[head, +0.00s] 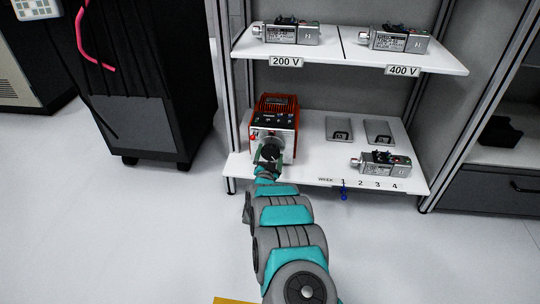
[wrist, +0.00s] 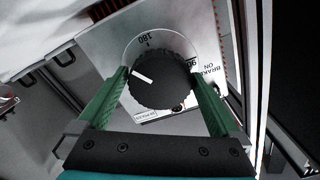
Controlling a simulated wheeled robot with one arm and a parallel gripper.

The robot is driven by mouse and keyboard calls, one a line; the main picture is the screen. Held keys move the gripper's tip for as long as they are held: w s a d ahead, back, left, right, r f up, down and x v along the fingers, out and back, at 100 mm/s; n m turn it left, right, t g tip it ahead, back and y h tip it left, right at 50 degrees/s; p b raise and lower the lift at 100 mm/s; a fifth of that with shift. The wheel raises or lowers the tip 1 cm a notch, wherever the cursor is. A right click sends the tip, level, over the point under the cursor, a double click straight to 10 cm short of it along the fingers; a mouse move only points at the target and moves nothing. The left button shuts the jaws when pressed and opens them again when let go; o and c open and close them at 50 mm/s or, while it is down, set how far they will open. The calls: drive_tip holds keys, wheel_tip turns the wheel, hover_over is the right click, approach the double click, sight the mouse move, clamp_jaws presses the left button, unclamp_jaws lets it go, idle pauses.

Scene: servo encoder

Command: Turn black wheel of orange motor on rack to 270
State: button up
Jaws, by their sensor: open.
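The orange motor (head: 278,101) stands at the left end of the lower rack shelf (head: 310,165), with its grey front face toward me. Its black wheel (wrist: 160,82) fills the middle of the wrist view. The wheel's white line (wrist: 143,77) points left and slightly up in that view. On the dial around it, 180 reads at the top and 90 at the right, partly covered; no 270 label is readable. My gripper (wrist: 159,76) is open, with one green finger on each side of the wheel. Whether the fingers touch it I cannot tell. In the head view my gripper (head: 268,158) covers the wheel.
Two grey motors (head: 287,31) (head: 395,39) sit on the upper shelf above the 200 V and 400 V labels. Another grey motor (head: 381,163) lies at the lower shelf's right front. Two grey plates (head: 339,129) (head: 379,132) lie behind it. A black cabinet (head: 150,85) stands left.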

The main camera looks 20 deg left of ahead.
drive_tip(key=c, duration=1.1)
drive_tip(key=shift+n+p, duration=0.3)
drive_tip(key=n+p, duration=0.3)
drive_tip(key=n, duration=0.1)
drive_tip(key=shift+d+r, duration=0.1)
drive_tip(key=shift+r, duration=0.05)
drive_tip(key=n+p, duration=0.2)
drive_tip(key=n, duration=0.4)
drive_tip(key=shift+n, duration=0.3)
drive_tip(key=o, duration=1.1)
